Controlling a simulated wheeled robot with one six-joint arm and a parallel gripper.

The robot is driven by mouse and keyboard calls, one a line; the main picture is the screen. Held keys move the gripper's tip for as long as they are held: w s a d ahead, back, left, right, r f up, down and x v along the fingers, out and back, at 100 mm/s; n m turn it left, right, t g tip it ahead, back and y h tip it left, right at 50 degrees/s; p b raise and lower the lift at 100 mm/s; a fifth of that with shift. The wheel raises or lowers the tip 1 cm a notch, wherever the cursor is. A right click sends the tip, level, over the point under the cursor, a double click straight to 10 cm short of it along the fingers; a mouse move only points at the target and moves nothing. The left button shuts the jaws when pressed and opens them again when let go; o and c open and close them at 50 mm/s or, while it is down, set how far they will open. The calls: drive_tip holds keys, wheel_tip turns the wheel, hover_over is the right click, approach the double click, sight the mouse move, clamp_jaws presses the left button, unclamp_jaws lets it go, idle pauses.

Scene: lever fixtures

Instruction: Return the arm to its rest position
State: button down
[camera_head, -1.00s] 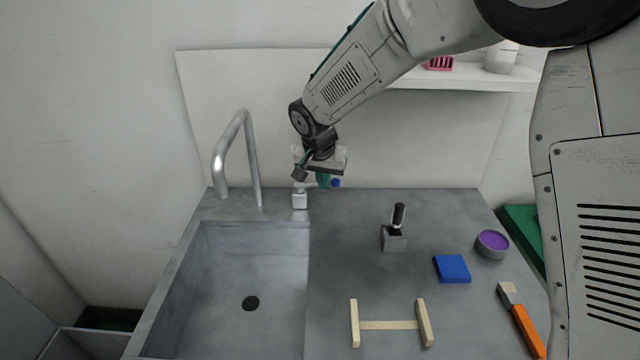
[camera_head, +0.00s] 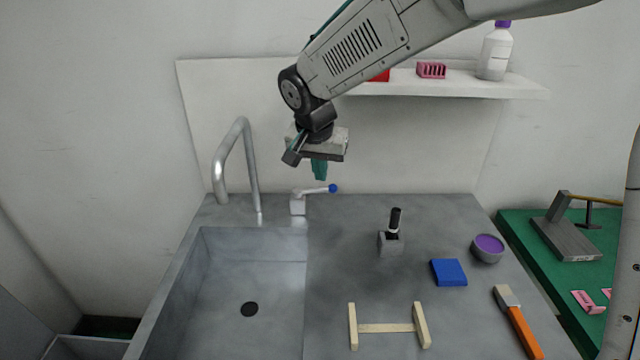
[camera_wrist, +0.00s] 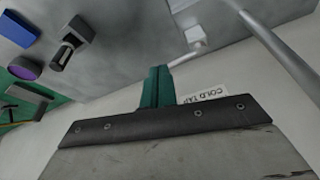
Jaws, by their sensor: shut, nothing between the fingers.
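My gripper (camera_head: 319,170) hangs above the back edge of the counter, with its teal fingers together and nothing between them. It is above and a little right of the tap lever (camera_head: 316,190), clear of it. The lever has a blue ball end and points right from its grey block. In the wrist view my gripper's teal fingers (camera_wrist: 157,86) show in the middle, with the lever's block (camera_wrist: 195,36) beyond. A label reading "COLD TAP" (camera_wrist: 206,94) lies partly behind the fingers.
A curved faucet (camera_head: 222,160) stands behind the sink (camera_head: 215,290). On the counter are a black-handled lever switch (camera_head: 392,235), a blue block (camera_head: 448,272), a purple-topped bowl (camera_head: 488,248), a wooden frame (camera_head: 387,327) and an orange-handled scraper (camera_head: 518,322). A shelf (camera_head: 450,85) is behind my arm.

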drive_tip(key=s+d+r+n+g, duration=0.1)
drive_tip(key=s+d+r, duration=0.1)
drive_tip(key=s+d, duration=1.1)
drive_tip(key=s+d+r+n, duration=0.2)
drive_tip(key=s+d+r, duration=0.1)
drive_tip(key=s+d, duration=1)
drive_tip(key=shift+s+d+g+y, duration=0.15)
drive_tip(key=shift+s+g+y, duration=0.25)
drive_tip(key=shift+s, duration=2.9)
drive_tip(key=shift+r, duration=0.1)
